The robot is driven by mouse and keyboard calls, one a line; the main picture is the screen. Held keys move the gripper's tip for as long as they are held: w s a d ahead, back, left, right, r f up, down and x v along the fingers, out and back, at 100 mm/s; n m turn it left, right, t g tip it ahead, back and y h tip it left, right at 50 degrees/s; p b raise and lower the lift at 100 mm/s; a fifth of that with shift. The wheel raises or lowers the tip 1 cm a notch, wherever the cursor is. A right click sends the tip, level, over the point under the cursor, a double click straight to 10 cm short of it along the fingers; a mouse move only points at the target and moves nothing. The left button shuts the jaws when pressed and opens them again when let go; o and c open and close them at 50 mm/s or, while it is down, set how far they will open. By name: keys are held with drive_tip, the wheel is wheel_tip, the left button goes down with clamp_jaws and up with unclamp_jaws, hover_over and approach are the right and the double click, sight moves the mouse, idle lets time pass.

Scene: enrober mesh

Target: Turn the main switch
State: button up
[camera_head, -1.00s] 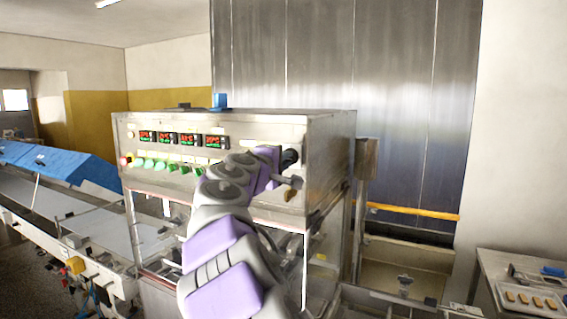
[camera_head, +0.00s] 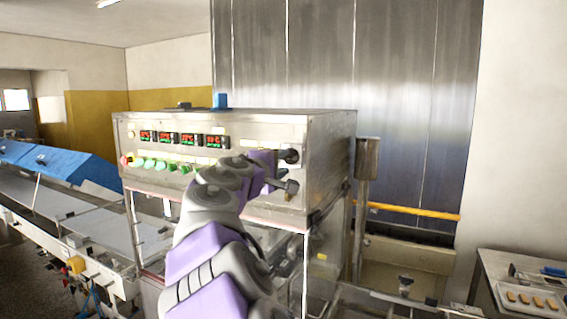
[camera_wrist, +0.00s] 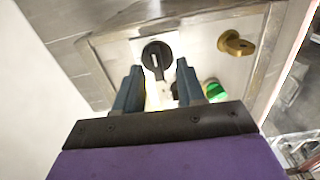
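The main switch (camera_wrist: 156,57) is a round black rotary knob with a pale mark on its handle, on the metal panel in the wrist view. My gripper (camera_wrist: 158,66) is open, with one dark finger on each side of the knob's lower part in that view. Nothing is held between the fingers. Whether they touch the knob cannot be told. In the head view my gripper (camera_head: 284,171) is at the right end of the control cabinet's front (camera_head: 240,208), where the fingers and dark knob are hard to tell apart.
A brass key-like part (camera_wrist: 236,43) is right of the switch in the wrist view, and a green button (camera_wrist: 215,91) is below right. The cabinet also carries red-lit displays (camera_head: 188,139) and green buttons (camera_head: 160,164). A conveyor (camera_head: 75,215) runs at left; a tray (camera_head: 530,300) lies at right.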

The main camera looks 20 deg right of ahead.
drive_tip(key=v, duration=1.5)
drive_tip(key=shift+a+p, duration=0.15)
drive_tip(key=shift+p, duration=0.2)
